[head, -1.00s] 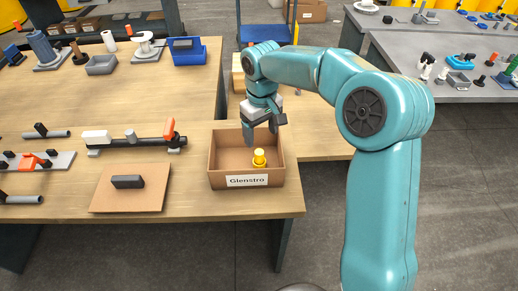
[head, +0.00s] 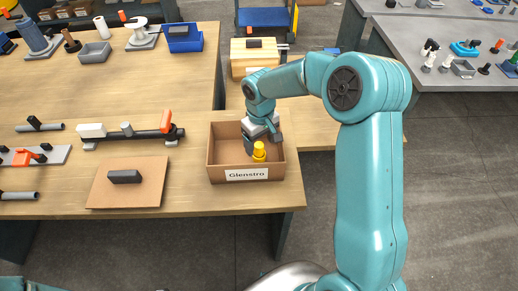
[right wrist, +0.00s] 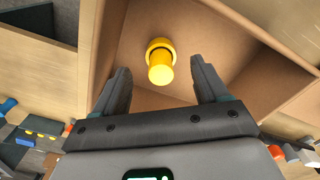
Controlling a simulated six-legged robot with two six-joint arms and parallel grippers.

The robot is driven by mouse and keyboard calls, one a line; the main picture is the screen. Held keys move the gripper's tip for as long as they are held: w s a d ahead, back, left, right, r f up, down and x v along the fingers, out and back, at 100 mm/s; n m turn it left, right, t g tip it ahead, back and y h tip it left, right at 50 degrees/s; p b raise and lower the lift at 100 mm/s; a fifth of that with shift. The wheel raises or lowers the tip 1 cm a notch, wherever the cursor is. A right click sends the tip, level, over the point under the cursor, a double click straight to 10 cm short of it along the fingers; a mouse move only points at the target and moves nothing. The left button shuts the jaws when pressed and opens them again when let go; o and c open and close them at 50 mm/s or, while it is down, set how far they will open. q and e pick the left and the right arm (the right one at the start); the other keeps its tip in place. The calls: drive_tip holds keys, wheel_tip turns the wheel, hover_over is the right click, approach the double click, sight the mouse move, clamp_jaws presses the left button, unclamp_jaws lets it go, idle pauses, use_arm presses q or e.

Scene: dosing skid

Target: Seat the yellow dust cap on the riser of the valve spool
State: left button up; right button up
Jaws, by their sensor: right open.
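The yellow dust cap (head: 259,151) stands in an open cardboard box labelled "Glenstro" (head: 246,174). In the right wrist view the cap (right wrist: 160,62) shows a wide collar and a narrower round knob. My right gripper (head: 262,143) is open and reaches down into the box, its fingers on either side of the cap in the picture, with gaps showing. In the right wrist view the fingertips (right wrist: 160,72) flank the cap. The valve spool (head: 146,134) lies left of the box, a dark pipe with a white end, an orange handle and a short grey riser (head: 127,129). My left gripper is out of view.
A brown board with a dark block (head: 125,177) lies in front of the spool. Grey pipes and an orange-handled part (head: 35,155) lie at far left. A blue bin (head: 184,38) and grey tray (head: 95,52) stand behind. Bare wood (head: 140,90) separates these.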

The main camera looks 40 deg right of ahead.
sight(260, 152)
drive_tip(key=shift+f, duration=0.2)
drive_tip(key=f, duration=0.3)
drive_tip(key=f+p, duration=0.1)
drive_tip(key=shift+w+f, duration=0.15)
drive_tip(key=shift+w, duration=0.1)
drive_tip(key=shift+s+f, duration=0.15)
drive_tip(key=shift+f, duration=0.25)
drive_tip(key=c, duration=1)
drive_tip(key=shift+c, duration=0.7)
